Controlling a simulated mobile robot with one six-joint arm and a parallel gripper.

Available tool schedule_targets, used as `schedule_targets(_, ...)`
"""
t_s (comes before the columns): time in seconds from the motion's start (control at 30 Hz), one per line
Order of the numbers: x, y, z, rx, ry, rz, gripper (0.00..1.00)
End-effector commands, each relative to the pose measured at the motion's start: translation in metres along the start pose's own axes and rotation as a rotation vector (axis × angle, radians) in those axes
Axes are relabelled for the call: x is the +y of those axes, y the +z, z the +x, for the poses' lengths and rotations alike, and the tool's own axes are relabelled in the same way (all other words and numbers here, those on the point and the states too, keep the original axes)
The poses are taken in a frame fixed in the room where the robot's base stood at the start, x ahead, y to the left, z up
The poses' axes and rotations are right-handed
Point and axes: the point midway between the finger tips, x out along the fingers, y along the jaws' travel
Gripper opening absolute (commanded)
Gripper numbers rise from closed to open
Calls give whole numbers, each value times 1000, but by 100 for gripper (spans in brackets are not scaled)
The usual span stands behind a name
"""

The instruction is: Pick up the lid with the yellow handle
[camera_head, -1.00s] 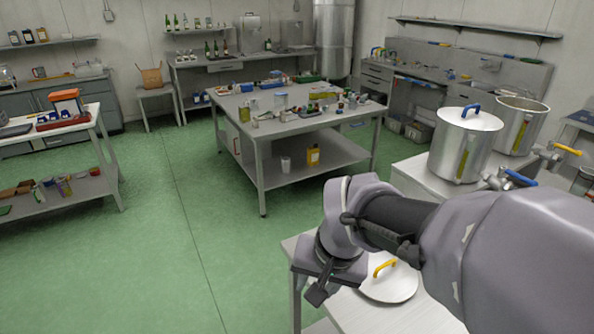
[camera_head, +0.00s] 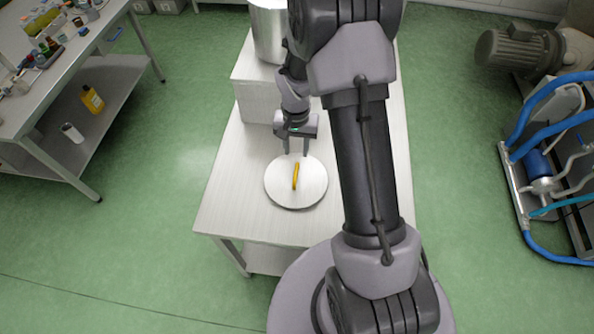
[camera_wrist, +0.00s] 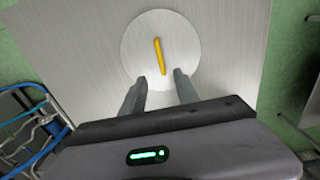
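The lid (camera_head: 281,190) is a round pale metal disc lying flat on the light table near its front end. Its yellow handle (camera_head: 296,177) stands up in the middle. In the wrist view the lid (camera_wrist: 135,45) lies ahead of the fingers, with the yellow handle (camera_wrist: 158,42) running nearly in line with the gap between them. My gripper (camera_head: 295,153) is open and empty at the lid's far edge, fingers pointing toward the lid. In the wrist view my gripper (camera_wrist: 161,80) shows two spread fingers over the lid's near part, apart from the handle.
The table (camera_head: 222,207) is bare around the lid. A block (camera_head: 257,102) and a metal pot (camera_head: 269,35) stand behind my gripper. A cluttered workbench (camera_head: 62,62) is at left. A blue-framed machine (camera_head: 512,150) with a motor stands at right.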

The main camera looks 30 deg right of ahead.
Motion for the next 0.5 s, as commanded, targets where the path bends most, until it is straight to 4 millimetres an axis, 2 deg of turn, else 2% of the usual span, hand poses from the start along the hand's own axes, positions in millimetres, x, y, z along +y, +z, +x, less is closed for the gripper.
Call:
schedule_targets(0.03,0,2,19,-5,2,0,37)
schedule_targets(0.2,0,1,66,-3,1,0,37)
schedule_targets(0.4,-1,1,91,-1,0,0,37)
schedule_targets(0.5,-2,2,113,-3,1,0,37)
